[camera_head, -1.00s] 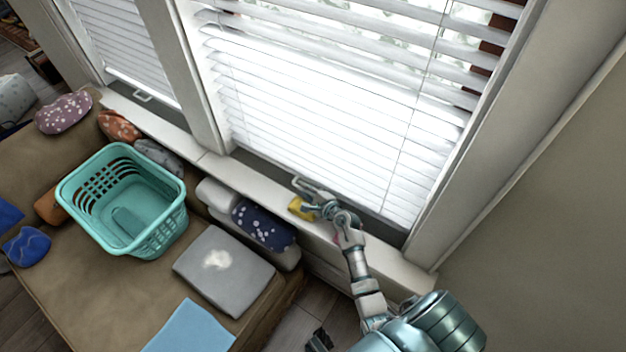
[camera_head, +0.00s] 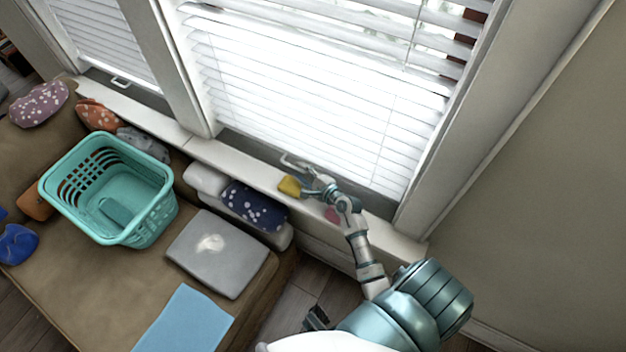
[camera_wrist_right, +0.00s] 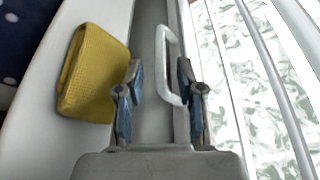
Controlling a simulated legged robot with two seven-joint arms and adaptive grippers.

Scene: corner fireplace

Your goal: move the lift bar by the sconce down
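The lift bar (camera_head: 294,162) is a pale loop handle at the bottom of the larger window's blind. In the right wrist view the lift bar (camera_wrist_right: 163,60) extends ahead between the fingers, its near end close to the right finger. My right gripper (camera_head: 310,183) is at the window sill beside the bar; in the wrist view its two fingers (camera_wrist_right: 160,82) are apart. I cannot tell whether they touch the bar. A dark finger-like shape (camera_head: 317,319) at the bottom may be my left gripper, mostly hidden. No sconce shows.
A yellow cloth-like block (camera_wrist_right: 95,75) lies on the sill (camera_head: 235,158) beside my right gripper. A second bar (camera_head: 121,83) is on the left window. A teal basket (camera_head: 75,205), grey cushion (camera_head: 235,270) and several pillows fill the bench. A plain wall (camera_head: 530,190) stands right.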

